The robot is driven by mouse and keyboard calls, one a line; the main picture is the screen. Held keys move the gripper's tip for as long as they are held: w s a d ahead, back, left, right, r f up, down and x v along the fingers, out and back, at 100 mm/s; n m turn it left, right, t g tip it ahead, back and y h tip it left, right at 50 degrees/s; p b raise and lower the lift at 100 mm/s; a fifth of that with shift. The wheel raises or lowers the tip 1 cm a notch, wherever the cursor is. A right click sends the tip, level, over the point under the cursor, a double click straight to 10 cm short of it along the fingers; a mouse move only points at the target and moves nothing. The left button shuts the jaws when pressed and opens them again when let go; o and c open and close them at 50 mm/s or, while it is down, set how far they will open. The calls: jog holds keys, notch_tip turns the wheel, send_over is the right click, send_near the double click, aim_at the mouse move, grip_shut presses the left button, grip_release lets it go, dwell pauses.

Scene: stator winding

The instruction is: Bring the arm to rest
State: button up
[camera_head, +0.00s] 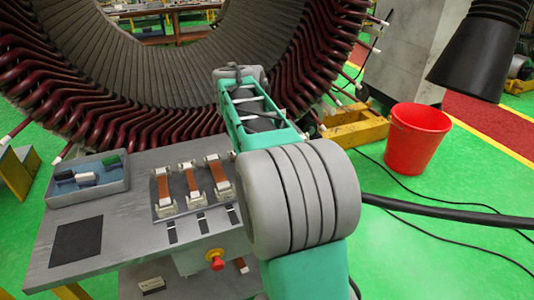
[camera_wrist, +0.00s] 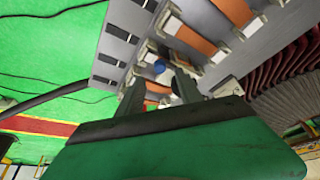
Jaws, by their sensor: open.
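My arm reaches forward over the right side of the grey work table (camera_head: 130,225) in the head view. Its bulky grey and green joint fills the middle there and hides my gripper. In the wrist view my gripper (camera_wrist: 160,90) shows two dark fingers standing apart with no object clearly held between them. The fingers point toward the fixture with orange-brown strips (camera_wrist: 192,36). Whether they touch anything there cannot be told. A small blue round thing (camera_wrist: 158,67) shows near the fingertips. In the head view the strips (camera_head: 191,180) sit in white holders on a grey plate.
A blue-grey tray (camera_head: 60,195) with small parts and a dark square pad (camera_head: 76,242) are on the table's left. The large stator (camera_head: 110,60) with dark red coils stands behind. A red bucket (camera_head: 416,137) and black cables lie on the green floor at right.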

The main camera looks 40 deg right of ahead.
jog(key=shift+v, duration=1)
jog(key=s+a+f+n, duration=0.2)
jog(key=a+f, duration=0.1)
jog(key=f, duration=0.1)
jog(key=s+a+f+n+y, duration=0.1)
jog(key=s+a+f+n, duration=0.1)
jog(key=a+f, duration=0.1)
jog(key=s+a+f+n+g+y, duration=0.1)
jog(key=a+f+n, duration=0.1)
jog(key=f, duration=0.3)
jog(key=shift+s+a+f, duration=0.35)
jog(key=shift+s+a, duration=0.05)
jog(key=shift+a, duration=0.3)
jog(key=s+a+f+n+y, duration=0.1)
jog(key=s+a+n, duration=0.1)
jog(key=s+a, duration=0.35)
jog(key=s+a+f+n+y, duration=0.1)
jog(key=s+a+f+n, duration=0.15)
jog(key=a, duration=0.55)
jog(key=a+r+n+t, duration=0.2)
jog(key=a+r, duration=0.2)
jog(key=r, duration=0.1)
jog(key=shift+s+a, duration=0.15)
jog(key=shift+a, duration=0.2)
